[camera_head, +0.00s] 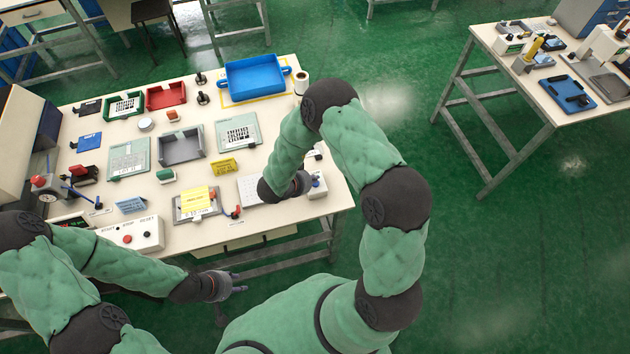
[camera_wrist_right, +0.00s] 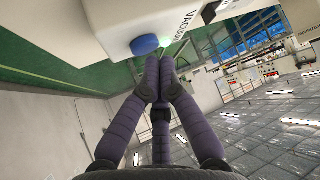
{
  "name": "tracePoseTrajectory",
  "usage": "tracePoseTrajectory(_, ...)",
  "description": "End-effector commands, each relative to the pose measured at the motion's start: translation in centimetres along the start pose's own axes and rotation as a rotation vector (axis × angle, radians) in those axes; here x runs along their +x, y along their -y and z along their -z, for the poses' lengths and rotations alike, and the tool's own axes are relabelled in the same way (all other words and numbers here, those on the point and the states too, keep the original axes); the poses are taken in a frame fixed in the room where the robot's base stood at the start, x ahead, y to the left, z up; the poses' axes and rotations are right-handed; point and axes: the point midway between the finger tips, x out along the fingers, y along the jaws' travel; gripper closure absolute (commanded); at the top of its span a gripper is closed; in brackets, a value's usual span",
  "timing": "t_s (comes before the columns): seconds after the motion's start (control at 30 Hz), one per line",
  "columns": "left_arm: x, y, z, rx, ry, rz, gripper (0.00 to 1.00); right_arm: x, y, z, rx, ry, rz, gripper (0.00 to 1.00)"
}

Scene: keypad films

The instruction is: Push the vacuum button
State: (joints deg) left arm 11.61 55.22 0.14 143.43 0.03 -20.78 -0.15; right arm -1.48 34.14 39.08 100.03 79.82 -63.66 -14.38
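A round blue button (camera_wrist_right: 146,45) sticks out of a white box (camera_wrist_right: 100,25) lettered "VACUUM" in the right wrist view. In the head view the white box (camera_head: 318,192) stands at the right end of the table, partly hidden by my right gripper. My right gripper (camera_head: 305,183) is beside it. In the right wrist view the right gripper (camera_wrist_right: 159,62) has its fingertips together, with nothing seen between them. The tips appear close beside the button; I cannot tell whether they touch. My left gripper (camera_head: 239,282) is empty, fingers apart, in front of the table.
A start/stop/reset box (camera_head: 137,236) stands at the table's front left. A clipboard with a yellow note (camera_head: 196,196), a grey tray (camera_head: 182,147) and a blue tray (camera_head: 254,78) lie on the table. A second table (camera_head: 535,95) stands at the right, with open green floor between.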

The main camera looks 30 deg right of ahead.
Motion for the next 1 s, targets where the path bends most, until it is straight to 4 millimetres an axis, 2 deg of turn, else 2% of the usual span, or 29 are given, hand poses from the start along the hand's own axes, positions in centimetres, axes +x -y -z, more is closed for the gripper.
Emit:
tracePoseTrajectory(0.23,-0.7,-0.3,0.0,0.0,0.0,0.0,0.6,-0.5,0.0,0.6,0.0,0.0,0.0,1.0)
tracePoseTrajectory(0.8,-5.4,-1.9,-0.2,0.0,0.0,0.0,0.6,-3.9,0.0,4.1,0.0,0.0,0.0,1.0)
tracePoseTrajectory(1.0,-5.8,-2.1,-0.2,0.0,0.0,0.0,0.6,-4.2,0.0,4.4,0.0,0.0,0.0,1.0)
